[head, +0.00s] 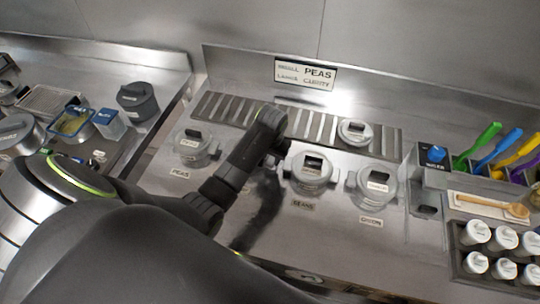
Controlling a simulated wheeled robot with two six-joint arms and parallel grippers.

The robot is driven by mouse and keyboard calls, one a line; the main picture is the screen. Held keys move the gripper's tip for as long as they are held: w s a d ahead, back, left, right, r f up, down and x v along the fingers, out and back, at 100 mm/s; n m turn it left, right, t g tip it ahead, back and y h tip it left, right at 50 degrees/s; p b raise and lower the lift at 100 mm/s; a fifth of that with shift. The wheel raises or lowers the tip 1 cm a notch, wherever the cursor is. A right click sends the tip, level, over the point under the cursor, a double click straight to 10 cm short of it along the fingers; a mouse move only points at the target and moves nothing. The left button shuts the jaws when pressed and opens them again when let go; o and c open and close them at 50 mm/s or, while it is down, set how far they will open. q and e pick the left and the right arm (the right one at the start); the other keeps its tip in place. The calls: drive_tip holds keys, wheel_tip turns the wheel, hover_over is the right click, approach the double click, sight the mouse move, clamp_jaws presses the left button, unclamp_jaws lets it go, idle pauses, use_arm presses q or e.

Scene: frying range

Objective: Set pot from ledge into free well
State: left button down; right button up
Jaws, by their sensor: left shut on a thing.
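My left gripper (284,158) reaches in from the left and is shut at the left side of a lidded grey pot (313,174). That pot is at the well labelled BEANS; I cannot tell if it is fully seated. Another lidded pot (355,132) stands on the slatted ledge (321,126) behind. Lidded pots also sit at the PEAS well (193,147) and at the well on the right (374,186). My arm hides the counter between PEAS and BEANS, where part of another label shows. My right gripper is out of view.
A sign (305,73) reading PEAS, with smaller words, stands on the back wall. At right are a blue-topped box (433,155), coloured handled tools (490,140), a wooden spoon (490,206) and several white-capped jars (503,239). A left counter holds a dark pot (137,101) and tubs.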

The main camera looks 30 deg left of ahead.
use_arm(q)
drive_tip(key=shift+f, duration=0.35)
idle(0.4)
drive_tip(key=c, duration=0.9)
unclamp_jaws()
drive_tip(key=shift+f, duration=0.1)
